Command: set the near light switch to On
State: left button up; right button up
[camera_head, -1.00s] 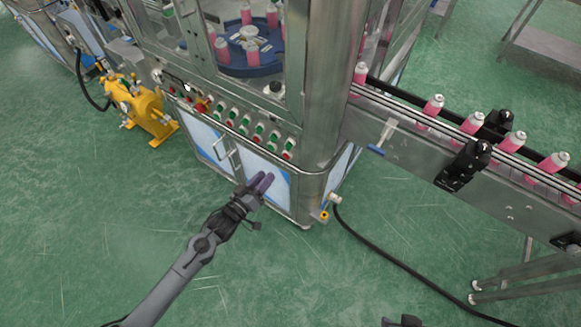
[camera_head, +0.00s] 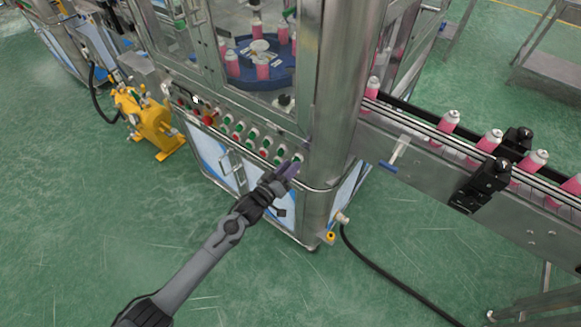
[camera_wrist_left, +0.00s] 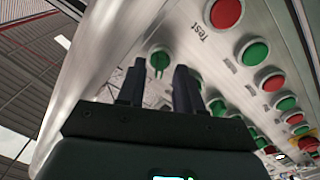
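The control panel (camera_head: 262,133) on the machine's front carries a row of green and red buttons and knobs. In the left wrist view a green knob (camera_wrist_left: 160,60) shows between and beyond the fingertips; I cannot read a label or setting for it. My left gripper (camera_head: 289,168) is at the panel's right end in the head view. In the left wrist view my left gripper (camera_wrist_left: 160,70) has its fingers apart, with nothing held. I cannot tell if they touch the knob. My right gripper is not in view.
A red button (camera_wrist_left: 225,13) marked "Test" and a green button (camera_wrist_left: 254,52) sit close to the fingers. A steel post rises by the panel's right end. A conveyor (camera_head: 420,165) with pink cans runs to the right. A yellow unit (camera_head: 147,120) stands at left.

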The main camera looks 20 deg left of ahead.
pick_arm(q)
jog(key=shift+w+d, duration=0.1)
jog(key=shift+w, duration=0.4)
grip_shut()
